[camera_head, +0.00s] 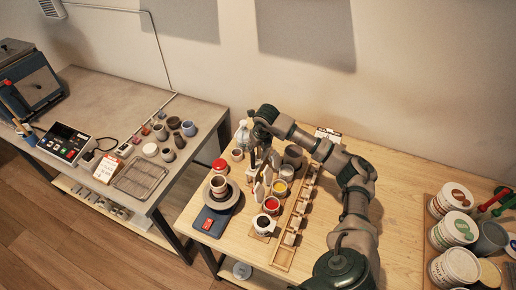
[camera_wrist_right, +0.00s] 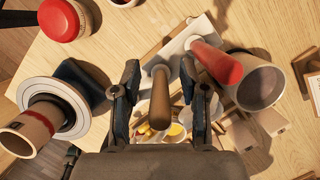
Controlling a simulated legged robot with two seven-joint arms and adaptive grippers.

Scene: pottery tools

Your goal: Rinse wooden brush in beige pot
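My right gripper (camera_head: 254,158) is over the tool area of the wooden table. In the right wrist view its two fingers (camera_wrist_right: 163,105) are apart, with a brown wooden handle (camera_wrist_right: 160,95) between them and gaps on both sides. This may be the wooden brush; its bristle end is hidden. A red-handled tool (camera_wrist_right: 215,62) stands just to its right. A beige pot with a reddish band (camera_head: 219,186) stands on a round wheel; it also shows in the wrist view (camera_wrist_right: 25,135). I cannot tell whether it is the task's pot. My left gripper is not in view.
A grey pot (camera_head: 293,155), a yellow paint cup (camera_head: 286,172) and a red paint cup (camera_head: 271,203) stand close to the gripper. A red-lidded jar (camera_head: 219,166) is left. A long wooden rack (camera_head: 283,257) runs alongside. Several labelled tubs (camera_head: 455,231) stand far right.

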